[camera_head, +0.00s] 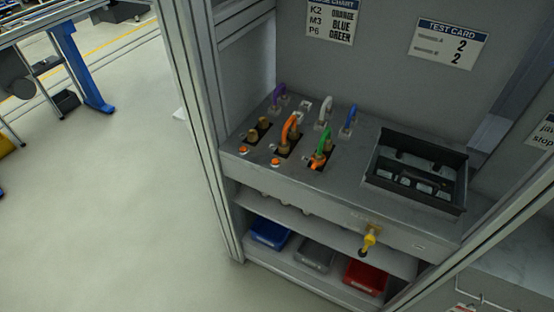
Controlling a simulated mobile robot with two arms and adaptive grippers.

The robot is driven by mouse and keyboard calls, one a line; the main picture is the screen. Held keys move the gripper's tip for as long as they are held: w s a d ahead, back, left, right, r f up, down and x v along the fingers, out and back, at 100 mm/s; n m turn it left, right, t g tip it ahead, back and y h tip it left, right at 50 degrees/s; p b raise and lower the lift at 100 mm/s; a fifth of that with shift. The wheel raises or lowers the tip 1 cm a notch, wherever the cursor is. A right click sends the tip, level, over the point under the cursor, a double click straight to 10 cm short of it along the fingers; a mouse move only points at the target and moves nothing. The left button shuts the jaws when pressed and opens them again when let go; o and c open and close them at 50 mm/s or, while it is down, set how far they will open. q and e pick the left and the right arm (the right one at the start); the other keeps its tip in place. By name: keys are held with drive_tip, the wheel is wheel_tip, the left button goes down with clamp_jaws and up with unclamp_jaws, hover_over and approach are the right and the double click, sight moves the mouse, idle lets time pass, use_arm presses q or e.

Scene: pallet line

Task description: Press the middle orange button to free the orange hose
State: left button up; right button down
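The orange hose (288,127) is a short upright loop on the bench panel, its lower end at a brass fitting in the middle dark recess. The middle orange button (275,162) sits on the panel in front of that recess. Another orange button (243,150) is to its left, in front of two brass fittings (258,130) without a hose. To the right, the green hose (325,141) loops above a third recess with an orange part (317,164) at its front; I cannot tell whether that is a button. Neither gripper is in view.
Purple (278,92), grey (325,108) and blue (350,117) hoses stand behind. A black tray (462,190) sits on the right. A yellow part (368,242) hangs at the front edge. Blue, grey and red bins lie below.

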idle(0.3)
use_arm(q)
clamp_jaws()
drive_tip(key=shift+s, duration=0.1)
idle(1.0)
